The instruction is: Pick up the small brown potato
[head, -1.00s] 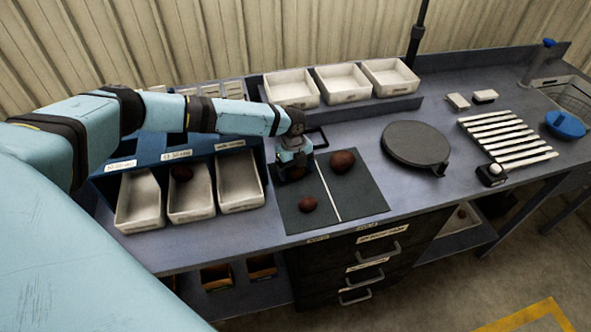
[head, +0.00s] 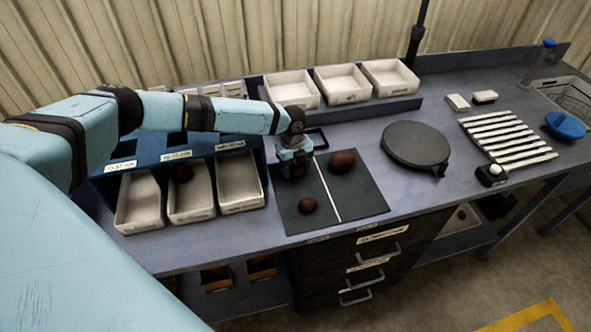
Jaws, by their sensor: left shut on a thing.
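My left gripper (head: 296,170) points down over the left half of the dark mat (head: 355,203), near its back edge. It is shut on the small brown potato (head: 297,174), of which only a dark bit shows between and below the fingers. Whether it still touches the mat is hard to tell. A small reddish-brown potato (head: 307,206) lies on the mat in front of the gripper. A larger reddish-brown potato (head: 342,161) lies right of the white line. My right gripper is not in view.
A round dark plate (head: 416,143) and a white slatted rack (head: 507,140) stand to the right. More white trays (head: 341,97) line the back.

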